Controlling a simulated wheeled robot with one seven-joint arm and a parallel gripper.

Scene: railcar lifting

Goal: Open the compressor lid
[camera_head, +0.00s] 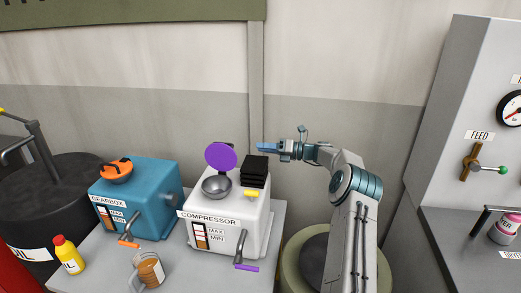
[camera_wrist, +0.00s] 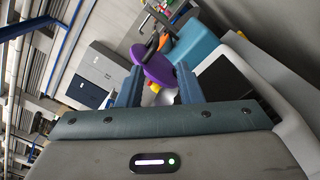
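The compressor (camera_head: 230,222) is a white box with a level gauge. Its round purple lid (camera_head: 221,157) stands raised on edge behind the grey metal filler bowl (camera_head: 216,187), whose mouth is uncovered. My gripper (camera_head: 262,147) is right of the lid, above the black ribbed block (camera_head: 255,171), with its fingers pointing left. In the wrist view, the two fingers (camera_wrist: 160,86) are spread apart with the purple lid (camera_wrist: 158,66) showing beyond and between them. Nothing is visibly held. I cannot tell the exact distance from fingertips to lid.
A yellow bottle (camera_head: 68,255) and a brown-filled jug (camera_head: 149,270) stand in front. A dark drum (camera_head: 62,195) is at the left. The wall is behind.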

